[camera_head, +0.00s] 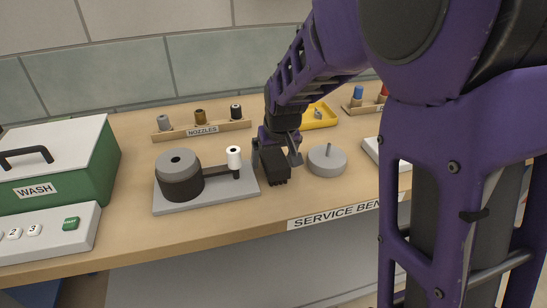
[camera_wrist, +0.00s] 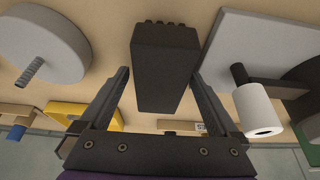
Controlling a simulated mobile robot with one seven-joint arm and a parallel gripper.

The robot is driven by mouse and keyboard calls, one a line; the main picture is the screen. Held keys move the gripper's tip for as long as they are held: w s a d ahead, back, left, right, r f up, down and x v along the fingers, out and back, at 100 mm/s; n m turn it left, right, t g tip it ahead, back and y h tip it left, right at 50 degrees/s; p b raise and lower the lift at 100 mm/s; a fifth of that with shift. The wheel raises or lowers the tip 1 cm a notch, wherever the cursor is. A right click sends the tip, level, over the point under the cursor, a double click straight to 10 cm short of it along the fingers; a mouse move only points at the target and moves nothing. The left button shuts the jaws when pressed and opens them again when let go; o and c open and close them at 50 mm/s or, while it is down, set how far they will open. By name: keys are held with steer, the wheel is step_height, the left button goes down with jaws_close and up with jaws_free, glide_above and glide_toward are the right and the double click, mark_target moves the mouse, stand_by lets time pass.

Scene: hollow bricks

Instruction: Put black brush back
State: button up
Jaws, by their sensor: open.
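The black brush (camera_head: 270,165) is a dark block on the service bench, just right of the grey base plate. In the wrist view the brush (camera_wrist: 165,65) lies between the two fingers, with short dark bristles at its far end. My gripper (camera_head: 279,153) is low over the bench at the brush. Part of the brush is hidden behind my gripper in the head view.
A grey disc with a peg (camera_head: 326,162) stands close on the right. The grey base plate (camera_head: 215,200) carries a dark cylinder and a white roller (camera_head: 234,158) on the left. Behind are the nozzle rack (camera_head: 215,130) and a yellow tray (camera_head: 322,120). A green wash box (camera_head: 105,165) stands far left.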

steer(key=p+v, duration=0.2)
steer(key=v, duration=1)
steer(key=shift+r, duration=0.15)
